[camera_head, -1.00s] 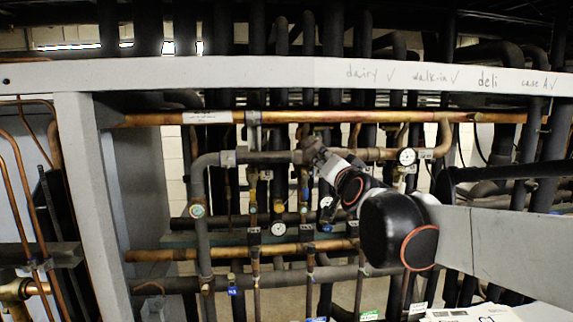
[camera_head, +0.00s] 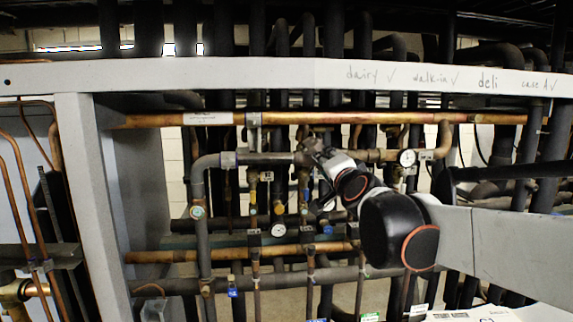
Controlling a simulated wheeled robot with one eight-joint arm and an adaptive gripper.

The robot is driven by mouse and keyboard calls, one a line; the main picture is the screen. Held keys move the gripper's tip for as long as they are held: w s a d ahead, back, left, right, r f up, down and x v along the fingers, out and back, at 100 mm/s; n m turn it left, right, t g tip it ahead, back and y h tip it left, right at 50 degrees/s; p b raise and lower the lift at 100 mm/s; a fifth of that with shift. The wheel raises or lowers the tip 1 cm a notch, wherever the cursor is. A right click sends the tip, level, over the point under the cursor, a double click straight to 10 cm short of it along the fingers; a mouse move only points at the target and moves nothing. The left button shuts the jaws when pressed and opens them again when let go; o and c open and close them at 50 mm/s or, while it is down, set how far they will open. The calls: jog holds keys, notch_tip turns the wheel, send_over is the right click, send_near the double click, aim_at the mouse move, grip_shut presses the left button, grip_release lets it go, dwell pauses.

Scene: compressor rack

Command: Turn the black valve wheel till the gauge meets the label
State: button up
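My gripper (camera_head: 312,152) reaches in from the right. Its end is at the grey horizontal pipe (camera_head: 265,158), near the middle of the rack. I cannot pick out the black valve wheel; my gripper and wrist may cover it. Whether the fingers are open or shut on something is too small and dark to tell. A round white gauge (camera_head: 407,157) is on the pipe to the right of my gripper. Another gauge (camera_head: 278,230) is lower, to the left. A white label (camera_head: 207,118) is on the upper copper pipe; its print is unreadable.
A white beam (camera_head: 250,73) with handwritten words crosses above my gripper. A grey upright post (camera_head: 92,200) stands at left. Brass valves (camera_head: 252,176) and dark vertical pipes crowd the space around and below my gripper. Copper lines (camera_head: 18,190) run at far left.

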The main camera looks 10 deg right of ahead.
jog(key=o, duration=1.1)
jog(key=s, duration=1.2)
